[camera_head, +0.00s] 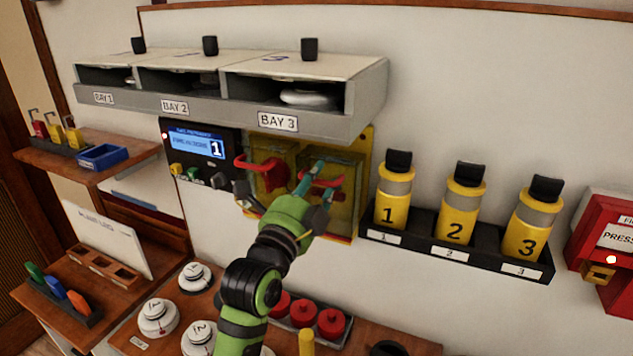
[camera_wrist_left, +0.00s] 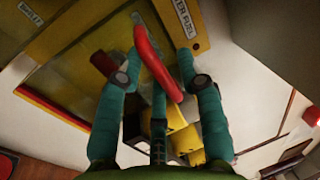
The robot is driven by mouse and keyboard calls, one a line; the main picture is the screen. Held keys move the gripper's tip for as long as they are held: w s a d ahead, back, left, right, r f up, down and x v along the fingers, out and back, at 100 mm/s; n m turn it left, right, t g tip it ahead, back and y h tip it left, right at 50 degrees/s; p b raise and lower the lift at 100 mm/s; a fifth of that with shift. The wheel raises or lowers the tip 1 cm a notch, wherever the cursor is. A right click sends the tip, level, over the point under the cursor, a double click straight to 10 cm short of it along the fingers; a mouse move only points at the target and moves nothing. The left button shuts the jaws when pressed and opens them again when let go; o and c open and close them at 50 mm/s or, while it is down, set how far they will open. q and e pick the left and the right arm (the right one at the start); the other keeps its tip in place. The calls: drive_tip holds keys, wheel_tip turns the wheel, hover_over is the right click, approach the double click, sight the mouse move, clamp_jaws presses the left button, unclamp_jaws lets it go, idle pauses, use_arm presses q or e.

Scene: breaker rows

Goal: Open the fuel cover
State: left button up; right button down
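The fuel cover is a yellowish see-through panel (camera_head: 343,208) on a yellow frame under Bay 3, with a red bar handle (camera_head: 334,183). In the left wrist view the cover (camera_wrist_left: 85,68) carries a label ending in "FUEL", and its red handle (camera_wrist_left: 155,62) runs between my fingers. The cover looks closed. My left gripper (camera_head: 318,180) is at this handle, its teal fingers apart on either side of it; the left wrist view also shows the gripper (camera_wrist_left: 160,68). I cannot tell whether the fingers touch the handle. My right gripper is not in view.
A second cover with a red handle (camera_head: 262,164) is just left. A rack (camera_head: 455,243) of yellow numbered bottles is to the right. The bay shelf (camera_head: 230,108) overhangs above. Red knobs (camera_head: 305,312) sit below.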

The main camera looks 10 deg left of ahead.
use_arm(q)
clamp_jaws()
drive_tip(key=shift+s+f+b, duration=0.1)
drive_tip(key=shift+f+b, duration=0.15)
drive_tip(key=shift+b, duration=0.2)
drive_tip(key=s+a+f+t+h+b, duration=0.1)
drive_tip(key=s+f+t+b, duration=0.3)
drive_tip(key=b, duration=1)
drive_tip(key=shift+s+a+f+t+h, duration=0.15)
drive_tip(key=shift+s+a+t+h, duration=0.4)
drive_tip(key=shift+s, duration=0.8)
drive_tip(key=shift+t, duration=0.25)
